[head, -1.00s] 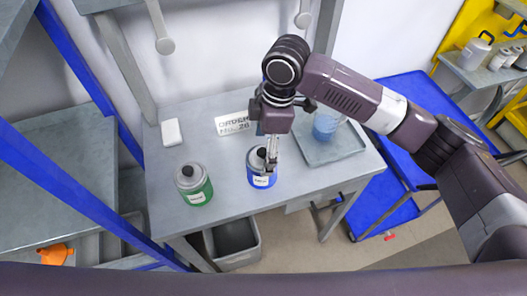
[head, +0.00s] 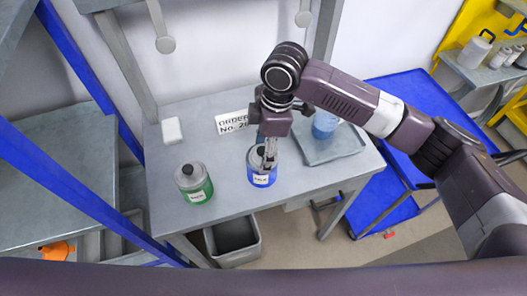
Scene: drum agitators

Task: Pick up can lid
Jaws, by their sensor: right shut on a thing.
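A blue-labelled can (head: 262,178) stands upright on the grey table (head: 225,212). My right gripper (head: 269,160) points down at its top and is shut on the can lid; the fingers hide most of the lid, and I cannot tell whether it is lifted clear of the can. A green-labelled can (head: 195,186) stands to the left with its grey lid and black knob (head: 187,170) on. My left gripper is not in view.
A grey tray (head: 340,153) with a blue container (head: 325,124) stands at the table's right. An order sign (head: 233,122) and a white block (head: 172,131) lie at the back. A grey bin (head: 234,243) stands below the front edge.

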